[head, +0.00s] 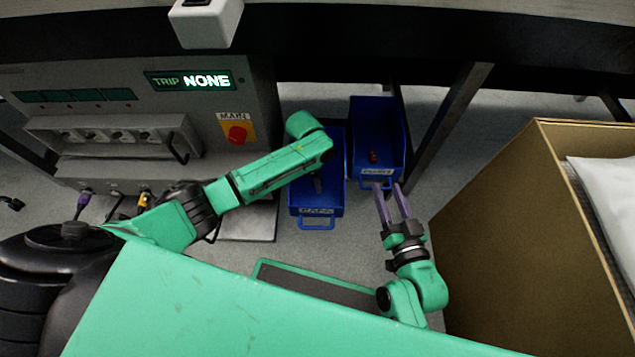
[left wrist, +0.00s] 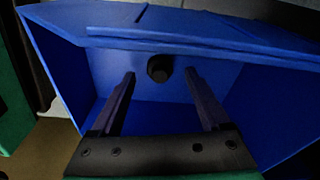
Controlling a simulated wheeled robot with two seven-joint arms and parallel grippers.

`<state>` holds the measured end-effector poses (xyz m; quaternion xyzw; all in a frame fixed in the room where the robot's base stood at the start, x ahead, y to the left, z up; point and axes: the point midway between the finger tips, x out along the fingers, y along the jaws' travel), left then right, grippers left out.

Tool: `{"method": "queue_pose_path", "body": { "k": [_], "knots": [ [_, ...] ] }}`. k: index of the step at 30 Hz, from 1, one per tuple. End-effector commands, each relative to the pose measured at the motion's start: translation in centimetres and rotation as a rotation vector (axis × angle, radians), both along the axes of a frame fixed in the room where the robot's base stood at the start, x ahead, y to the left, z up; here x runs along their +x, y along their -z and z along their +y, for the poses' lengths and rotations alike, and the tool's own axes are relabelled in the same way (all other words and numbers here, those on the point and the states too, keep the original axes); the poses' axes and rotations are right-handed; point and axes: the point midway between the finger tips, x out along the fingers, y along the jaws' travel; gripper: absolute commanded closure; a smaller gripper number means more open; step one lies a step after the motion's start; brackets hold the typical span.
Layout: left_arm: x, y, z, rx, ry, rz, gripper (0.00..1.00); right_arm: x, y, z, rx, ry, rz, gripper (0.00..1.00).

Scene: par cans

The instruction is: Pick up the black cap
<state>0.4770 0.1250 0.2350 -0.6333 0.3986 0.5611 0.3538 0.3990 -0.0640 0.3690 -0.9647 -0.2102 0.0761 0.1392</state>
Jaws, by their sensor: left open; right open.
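The black cap (left wrist: 159,68) is a small dark round piece inside a blue bin (left wrist: 75,60) in the left wrist view. My left gripper (left wrist: 160,75) is open, its two fingers reaching into the bin. The cap shows between and just beyond the fingertips; I cannot tell if they touch it. In the head view my left arm crosses over the left blue bin (head: 318,211) and hides much of its inside; the cap cannot be made out there. My right gripper (head: 387,190) is open and empty at the front of the right blue bin (head: 375,108).
A small reddish piece (head: 373,156) lies in the right bin. A grey control panel (head: 215,100) with a red knob (head: 237,134) stands at the left. A large cardboard box (head: 500,215) stands at the right. A slanted dark post (head: 450,120) rises beside the right bin.

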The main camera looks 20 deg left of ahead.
Motion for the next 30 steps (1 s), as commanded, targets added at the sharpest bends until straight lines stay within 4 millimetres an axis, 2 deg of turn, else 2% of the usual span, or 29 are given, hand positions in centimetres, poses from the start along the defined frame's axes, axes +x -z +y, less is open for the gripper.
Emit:
{"method": "queue_pose_path", "body": {
  "k": [3, 9, 12, 18, 19, 25, 30],
  "knots": [
    [0.0, 0.5, -0.1, 0.0, 0.0, 0.0, 0.2, 1.7, -2.7, -0.2, 0.012, 0.014, -0.087, 0.5],
    [0.1, 1.1, -0.1, 0.0, 0.001, -0.001, 0.2, 3.7, -7.2, -0.5, 0.033, 0.034, -0.222, 0.5],
    [0.1, 1.2, -0.2, 0.0, 0.001, -0.001, 0.2, 4.1, -8.3, -0.6, 0.038, 0.039, -0.254, 0.5],
    [0.1, 1.2, -0.2, 0.0, 0.0, -0.001, 0.2, 4.2, -8.5, -0.6, 0.038, 0.039, -0.26, 0.5],
    [0.1, 1.2, -0.2, 0.0, 0.0, -0.001, 0.24, 4.2, -8.5, -0.6, 0.038, 0.039, -0.259, 0.5],
    [0.1, 1.2, -0.1, 0.0, 0.0, -0.001, 1.0, 4.1, -8.5, -0.6, 0.039, 0.039, -0.258, 0.5],
    [0.1, 1.2, -0.1, 0.0, 0.0, -0.001, 1.0, 4.1, -8.4, -0.6, 0.038, 0.039, -0.257, 0.5]
  ]
}}
